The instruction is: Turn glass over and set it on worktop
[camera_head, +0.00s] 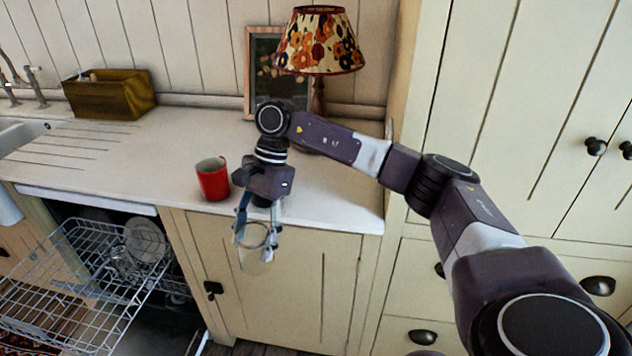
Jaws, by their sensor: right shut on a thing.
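A clear glass (256,257) hangs in front of the cabinet, just beyond the worktop's front edge. My right gripper (257,232) points down and is shut on the glass near its upper end. A round rim shows at the top of the glass, between the fingers; the lower part is see-through and hard to make out. The pale worktop (330,190) lies behind and above the glass, which looks clear of it. My left gripper is not in view.
A red mug (213,178) stands on the worktop left of my right gripper. A lamp (319,45), a picture frame (262,70) and a wooden box (110,93) stand at the back. An open dishwasher rack (60,290) with dishes is at lower left. Worktop right of my gripper is free.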

